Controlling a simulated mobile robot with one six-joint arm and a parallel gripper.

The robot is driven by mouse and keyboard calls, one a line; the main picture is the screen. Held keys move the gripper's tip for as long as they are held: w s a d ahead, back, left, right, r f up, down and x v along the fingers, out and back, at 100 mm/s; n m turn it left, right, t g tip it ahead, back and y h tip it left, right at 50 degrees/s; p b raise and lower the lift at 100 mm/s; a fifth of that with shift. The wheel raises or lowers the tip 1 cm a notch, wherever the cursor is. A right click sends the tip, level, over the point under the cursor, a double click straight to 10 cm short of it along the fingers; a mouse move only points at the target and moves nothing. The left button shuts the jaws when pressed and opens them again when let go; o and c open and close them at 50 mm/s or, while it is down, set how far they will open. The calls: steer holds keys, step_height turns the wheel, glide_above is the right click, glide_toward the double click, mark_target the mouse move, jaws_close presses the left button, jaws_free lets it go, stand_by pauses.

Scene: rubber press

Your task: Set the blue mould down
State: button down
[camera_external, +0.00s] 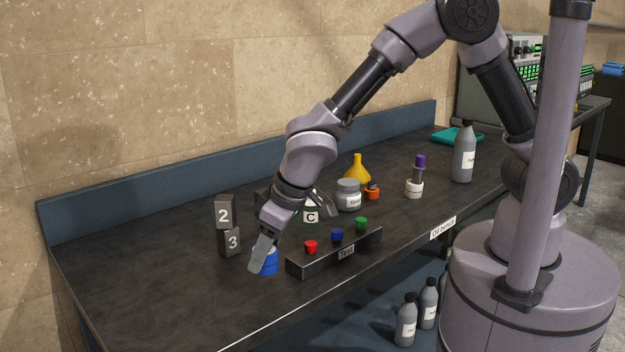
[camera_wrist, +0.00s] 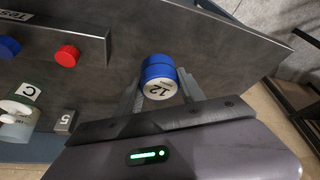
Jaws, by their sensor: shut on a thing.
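The blue mould (camera_external: 269,263) is a small round blue piece at the front left of the dark bench, left of the button box. My gripper (camera_external: 262,262) points down and is shut on the mould. In the wrist view the fingers of my gripper (camera_wrist: 159,88) stand on either side of it. I cannot tell whether the mould's underside touches the bench.
The button box (camera_external: 318,261) with red, blue and green buttons stands just right of my gripper. Blocks marked 2 (camera_external: 224,212) and 3 (camera_external: 230,242) are behind left. The bench's left end is clear.

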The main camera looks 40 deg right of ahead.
steer(key=w+d+r+m+h, duration=0.1)
steer(key=w+d+r+m, duration=0.25)
steer(key=w+d, duration=0.65)
steer(key=m+h, duration=0.1)
steer(key=m, duration=0.1)
glide_above(287, 238)
step_height(287, 238, down, 9)
steer(key=b, duration=0.5)
steer(key=shift+s, duration=0.1)
steer(key=shift+f, duration=0.25)
steer(key=shift+r+t, duration=0.15)
steer(key=shift+t, duration=0.15)
steer(key=c, duration=0.7)
jaws_free()
steer(key=shift+c, duration=0.2)
steer(key=shift+o, duration=0.2)
